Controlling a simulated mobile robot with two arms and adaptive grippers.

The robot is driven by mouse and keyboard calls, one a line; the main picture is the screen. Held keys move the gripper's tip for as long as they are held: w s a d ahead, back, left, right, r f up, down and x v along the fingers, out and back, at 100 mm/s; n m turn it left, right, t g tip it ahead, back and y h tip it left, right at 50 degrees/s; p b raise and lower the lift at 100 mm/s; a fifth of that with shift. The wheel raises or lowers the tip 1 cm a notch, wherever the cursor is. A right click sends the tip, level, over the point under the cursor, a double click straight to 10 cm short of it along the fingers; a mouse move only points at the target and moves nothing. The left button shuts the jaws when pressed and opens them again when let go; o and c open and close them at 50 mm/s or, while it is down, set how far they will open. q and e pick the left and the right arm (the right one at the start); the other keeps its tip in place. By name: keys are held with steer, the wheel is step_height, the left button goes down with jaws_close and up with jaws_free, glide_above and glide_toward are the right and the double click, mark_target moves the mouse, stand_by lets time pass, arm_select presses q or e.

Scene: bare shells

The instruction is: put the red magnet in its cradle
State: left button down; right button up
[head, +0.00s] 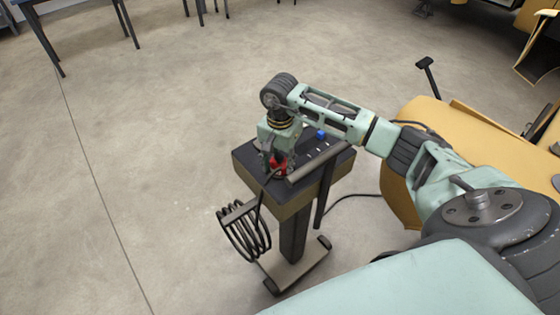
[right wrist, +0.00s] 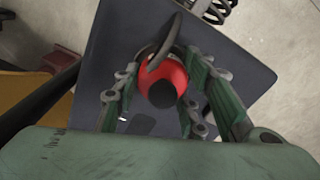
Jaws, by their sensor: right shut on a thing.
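The red magnet (head: 279,165) is at the dark top of a small cart (head: 246,154), near its front edge. In the right wrist view the magnet (right wrist: 160,72) is a round red body with a black knob, and a dark cable loops over it. My right gripper (head: 276,158) points down at it; in the right wrist view the fingers of the gripper (right wrist: 163,78) are on both sides of it, shut on it. I cannot make out the cradle; whether the magnet touches the top is unclear. My left gripper is not in view.
A coiled cable (head: 243,231) hangs at the cart's left side. A small blue item (head: 321,134) and white marks are on the cart top. A yellow body shell (head: 455,150) stands to the right. Tables are at the back left; the floor at left is clear.

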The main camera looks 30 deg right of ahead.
mark_target(280, 156)
steer(key=o, duration=1.4)
steer(key=shift+r, duration=0.15)
steer(key=shift+r+p, duration=0.25)
steer(key=shift+p, duration=0.2)
steer(key=shift+r+p, duration=0.45)
steer(key=shift+p, duration=0.05)
steer(key=shift+w+r+b, duration=0.1)
steer(key=shift+r+b, duration=0.35)
steer(key=shift+b, duration=0.25)
step_height(280, 156, up, 10)
steer(key=b, duration=0.3)
steer(key=shift+f, duration=0.1)
steer(key=shift+r, duration=0.45)
